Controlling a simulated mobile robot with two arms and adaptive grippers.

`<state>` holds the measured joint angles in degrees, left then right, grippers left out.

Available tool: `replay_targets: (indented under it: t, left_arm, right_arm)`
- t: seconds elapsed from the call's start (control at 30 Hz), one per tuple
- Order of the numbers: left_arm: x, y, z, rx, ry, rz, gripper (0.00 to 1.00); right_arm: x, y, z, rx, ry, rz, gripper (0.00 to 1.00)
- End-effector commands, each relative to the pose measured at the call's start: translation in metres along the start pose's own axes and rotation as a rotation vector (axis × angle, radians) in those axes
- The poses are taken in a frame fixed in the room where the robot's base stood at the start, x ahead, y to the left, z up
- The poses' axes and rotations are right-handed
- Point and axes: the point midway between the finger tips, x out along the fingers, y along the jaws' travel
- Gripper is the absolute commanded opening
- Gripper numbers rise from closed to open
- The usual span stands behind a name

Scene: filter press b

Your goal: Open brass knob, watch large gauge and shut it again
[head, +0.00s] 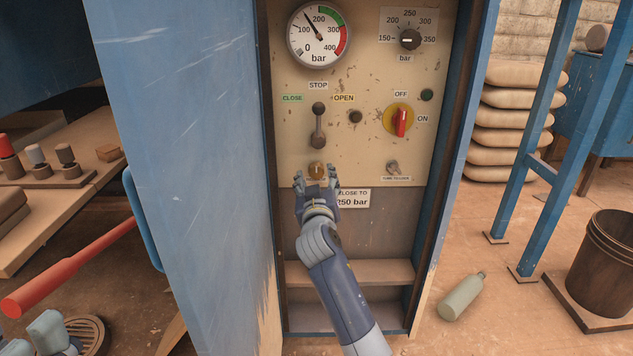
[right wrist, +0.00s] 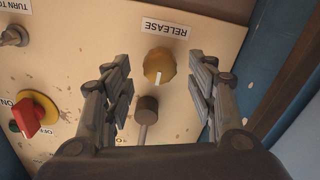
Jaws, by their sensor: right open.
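The brass knob (head: 317,169) sits low on the cream panel. In the right wrist view the knob (right wrist: 159,66) has a white pointer mark and a RELEASE label beside it. My right gripper (head: 317,179) is open in front of it; in the right wrist view its fingers (right wrist: 159,75) stand either side of the knob, with gaps on both sides. The large gauge (head: 319,35) is at the panel's top left; its needle points between 100 and 200 bar. Blue-grey parts of mine show at the lower left, but my left gripper's jaws are not clear.
A lever (head: 318,125), a red switch (head: 401,121), a selector dial (head: 410,39) and a key switch (head: 392,167) share the panel. The open blue door (head: 190,170) stands left. A bottle (head: 461,297) lies on the floor at right.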

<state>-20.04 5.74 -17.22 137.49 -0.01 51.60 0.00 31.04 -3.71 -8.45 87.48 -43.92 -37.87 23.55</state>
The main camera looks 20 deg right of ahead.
Motion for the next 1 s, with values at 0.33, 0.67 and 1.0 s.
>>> replay_targets:
  t: [0.33,0.67,1.0]
  left_arm:
    - [-0.005,0.000,0.002,0.000,0.005,0.003,0.40]
    - [-0.004,0.000,0.002,0.000,0.006,0.003,0.40]
    - [-0.003,0.000,0.001,0.000,0.006,0.003,0.40]
  right_arm:
    - [0.021,0.000,0.000,0.000,0.000,0.000,0.52]
    - [0.021,0.000,0.000,0.000,0.000,0.000,0.25]
    - [0.021,0.000,0.000,-0.009,0.000,0.000,0.08]
